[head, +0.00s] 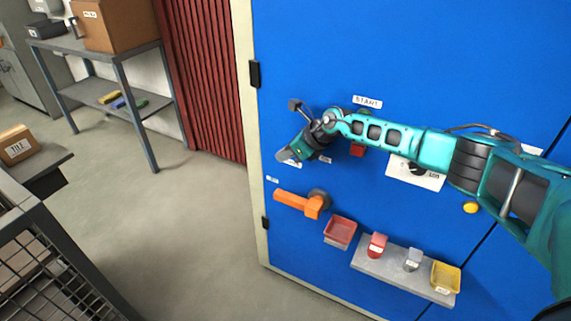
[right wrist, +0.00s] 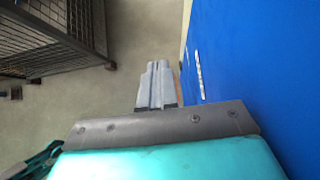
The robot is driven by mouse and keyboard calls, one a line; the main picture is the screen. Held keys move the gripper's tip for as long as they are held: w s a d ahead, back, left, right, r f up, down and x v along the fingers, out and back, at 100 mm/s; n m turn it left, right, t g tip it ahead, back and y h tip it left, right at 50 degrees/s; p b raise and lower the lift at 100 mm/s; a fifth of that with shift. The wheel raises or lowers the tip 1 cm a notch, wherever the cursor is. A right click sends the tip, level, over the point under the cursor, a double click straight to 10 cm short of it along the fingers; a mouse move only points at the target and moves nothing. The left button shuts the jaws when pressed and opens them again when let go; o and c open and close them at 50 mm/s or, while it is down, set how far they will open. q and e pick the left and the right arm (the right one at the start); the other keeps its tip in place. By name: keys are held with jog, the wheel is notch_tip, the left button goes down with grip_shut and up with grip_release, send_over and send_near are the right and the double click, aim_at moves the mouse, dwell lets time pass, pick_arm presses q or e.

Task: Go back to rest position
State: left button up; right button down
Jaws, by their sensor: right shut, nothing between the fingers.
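My right arm reaches in from the right across the blue panel (head: 320,60) in the head view. Its gripper (head: 283,157) is near the panel's left edge, below and left of the START label (head: 367,102) and above the orange handle (head: 297,203). In the right wrist view the gripper fingers (right wrist: 158,82) are together, with nothing between them, and the blue panel (right wrist: 235,60) stands on the right. My left gripper is not in view.
A shelf (head: 400,270) on the panel's lower part has a red bin (head: 340,232) beside it and a yellow bin (head: 445,276) at its right end. A wire cage (head: 50,270) stands at lower left. A grey table (head: 100,48) with a cardboard box (head: 113,22) is at the back left. Open floor lies between.

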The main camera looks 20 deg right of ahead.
jog(key=shift+r, duration=0.5)
jog(key=s+a+f+m+t+y, duration=0.25)
jog(key=s+a+m, duration=0.4)
jog(key=a, duration=0.35)
jog(key=s+a+f+m+t+y, duration=0.1)
jog(key=s+a+m+y, duration=0.3)
jog(key=s+a+m, duration=0.45)
jog(key=s+d+f+m+h, duration=0.4)
jog(key=s+m, duration=0.5)
jog(key=m, duration=0.4)
jog(key=s+d+f+m+h, duration=0.5)
jog(key=s+m, duration=0.4)
jog(key=m, duration=0.4)
jog(key=shift+d+h, duration=0.25)
jog(key=shift+h, duration=0.1)
